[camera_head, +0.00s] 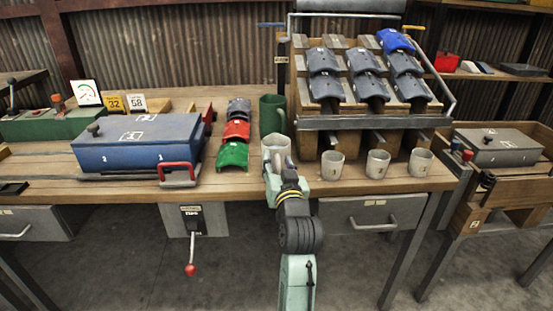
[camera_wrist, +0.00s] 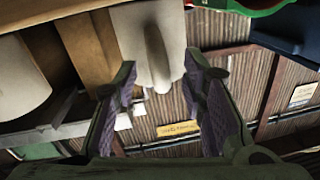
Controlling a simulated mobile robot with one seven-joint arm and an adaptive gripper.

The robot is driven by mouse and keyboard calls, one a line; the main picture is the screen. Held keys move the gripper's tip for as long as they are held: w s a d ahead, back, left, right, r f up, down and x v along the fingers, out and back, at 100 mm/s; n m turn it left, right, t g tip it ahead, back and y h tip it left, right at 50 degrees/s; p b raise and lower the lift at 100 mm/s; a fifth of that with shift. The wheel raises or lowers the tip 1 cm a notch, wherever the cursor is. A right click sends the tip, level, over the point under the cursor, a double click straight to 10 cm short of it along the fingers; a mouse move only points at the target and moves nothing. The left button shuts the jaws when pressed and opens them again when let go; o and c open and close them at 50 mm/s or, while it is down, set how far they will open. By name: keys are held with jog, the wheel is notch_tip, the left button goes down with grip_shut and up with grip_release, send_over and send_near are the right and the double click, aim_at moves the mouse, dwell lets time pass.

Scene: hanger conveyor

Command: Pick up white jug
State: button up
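The white jug (camera_head: 270,143) stands upright near the front edge of the wooden workbench, just in front of a dark green jug (camera_head: 272,112). In the wrist view the white jug (camera_wrist: 130,30) fills the top middle, its handle (camera_wrist: 156,62) pointing toward my gripper. My gripper (camera_wrist: 162,72) is open, with its two fingers on either side of the handle and visible gaps to it. In the head view my gripper (camera_head: 279,165) is at the jug's front and partly hides it.
Three white cups (camera_head: 332,165) stand to the right, below a rack (camera_head: 360,122) of curved grey and blue parts. Red and green curved pieces (camera_head: 233,154) and a blue box (camera_head: 137,147) are to the left. The workbench (camera_head: 245,187) has a narrow free front strip.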

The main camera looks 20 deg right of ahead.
jog(key=shift+c, duration=0.3)
grip_shut()
dwell(0.6)
